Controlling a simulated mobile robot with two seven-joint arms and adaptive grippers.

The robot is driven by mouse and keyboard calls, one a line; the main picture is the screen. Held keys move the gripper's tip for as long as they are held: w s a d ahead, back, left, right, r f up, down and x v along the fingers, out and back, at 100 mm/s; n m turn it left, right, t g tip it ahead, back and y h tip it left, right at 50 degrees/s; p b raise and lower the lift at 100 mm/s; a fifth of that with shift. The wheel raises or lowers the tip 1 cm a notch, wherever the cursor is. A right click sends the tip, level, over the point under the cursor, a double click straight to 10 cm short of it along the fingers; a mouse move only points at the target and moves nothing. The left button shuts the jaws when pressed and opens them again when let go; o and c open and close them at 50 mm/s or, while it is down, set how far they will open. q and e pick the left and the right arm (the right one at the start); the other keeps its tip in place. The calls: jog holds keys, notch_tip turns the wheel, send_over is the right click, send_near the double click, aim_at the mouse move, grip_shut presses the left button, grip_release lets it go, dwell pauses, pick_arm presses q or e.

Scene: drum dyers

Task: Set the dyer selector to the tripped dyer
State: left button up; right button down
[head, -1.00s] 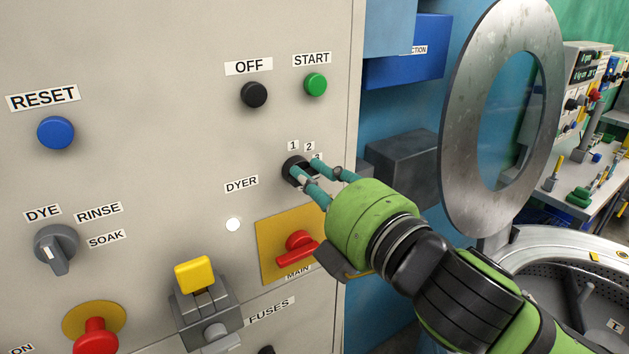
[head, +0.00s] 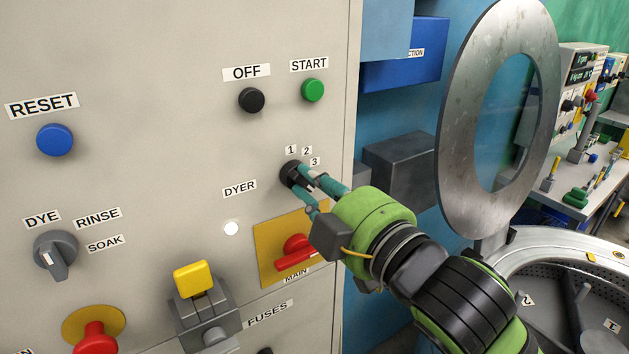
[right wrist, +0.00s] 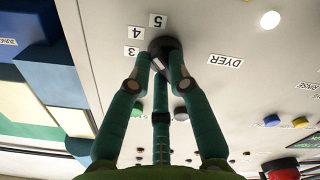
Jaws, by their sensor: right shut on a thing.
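The dyer selector (head: 288,172) is a black round knob on the grey panel, right of the DYER label (head: 239,188). Position labels 1, 2 and 3 (head: 314,161) show around its upper right in the head view. My right gripper (head: 301,182) is shut on the knob, its teal fingers around it. In the right wrist view, the knob (right wrist: 166,46) sits between the fingertips, with labels 5, 4 and 3 (right wrist: 132,51) beside it. I cannot tell which number the knob points to. My left gripper is not in view.
Close by on the panel (head: 180,120) are a black OFF button (head: 251,100), a green START button (head: 312,90) and a red MAIN switch (head: 295,252). A white round lamp (head: 231,228) sits below the DYER label. An open round metal lid (head: 455,150) stands to the right.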

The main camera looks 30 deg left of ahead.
jog(key=m+p, duration=0.1)
jog(key=m, duration=0.3)
jog(key=shift+f+m, duration=0.15)
jog(key=shift+m, duration=0.15)
dwell(0.5)
jog(key=c, duration=1.1)
grip_release()
jog(key=shift+c, duration=0.2)
jog(key=shift+s+d, duration=0.1)
jog(key=shift+d, duration=0.1)
jog(key=v, duration=1.1)
jog(key=shift+d, duration=0.3)
